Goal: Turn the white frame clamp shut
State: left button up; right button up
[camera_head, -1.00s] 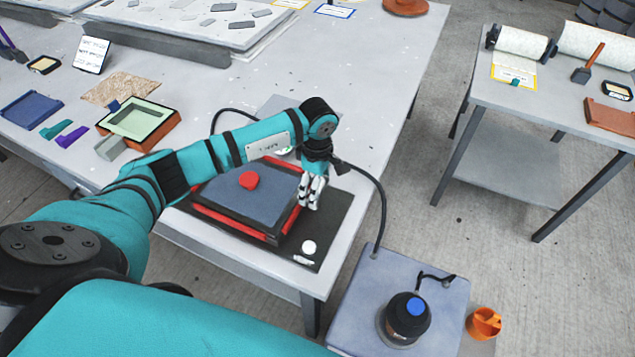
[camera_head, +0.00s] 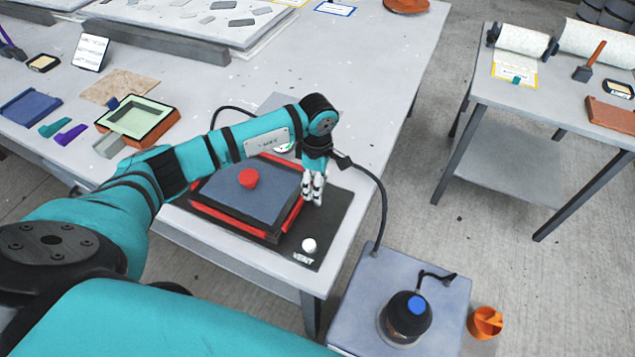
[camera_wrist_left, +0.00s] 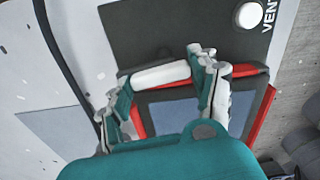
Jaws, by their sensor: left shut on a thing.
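The blue-grey mould with a red frame (camera_head: 235,228) lies on a black base board (camera_head: 338,215) at the near table corner. My left gripper (camera_head: 313,192) is at the frame's right edge, pointing down. In the left wrist view, its fingers (camera_wrist_left: 160,77) stand on either side of the white frame clamp (camera_wrist_left: 163,75), a white bar along the red frame's edge, and are shut on it. In the head view the gripper mostly hides the clamp. My right gripper is not in view.
A white round knob (camera_head: 308,245) marked VENT sits on the board's near corner. A black hose (camera_head: 381,205) runs beside my gripper to a pump (camera_head: 405,318) on a grey stand. An orange cup (camera_head: 485,323) is beside it. A second table (camera_head: 550,115) stands to the right.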

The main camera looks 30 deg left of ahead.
pick_arm(q)
jog(key=n+b, duration=0.1)
jog(key=n, duration=0.2)
jog(key=shift+a+f+b, duration=0.1)
jog(key=shift+a+b, duration=0.05)
jog(key=shift+b, duration=0.25)
jog(key=n+b, duration=0.2)
jog(key=n, duration=0.3)
jog(key=shift+a, duration=0.1)
jog(key=n+b, duration=0.1)
jog(key=n, duration=0.2)
jog(key=shift+s+n, duration=0.15)
jog(key=shift+n, duration=0.15)
jog(key=shift+s+a+n+b, duration=0.1)
jog(key=shift+n+b, duration=0.35)
jog(key=shift+n, duration=1.35)
jog(key=shift+r, duration=0.2)
jog(key=o, duration=1.2)
notch_tip(320, 180, up, 12)
jog(key=shift+f, duration=0.1)
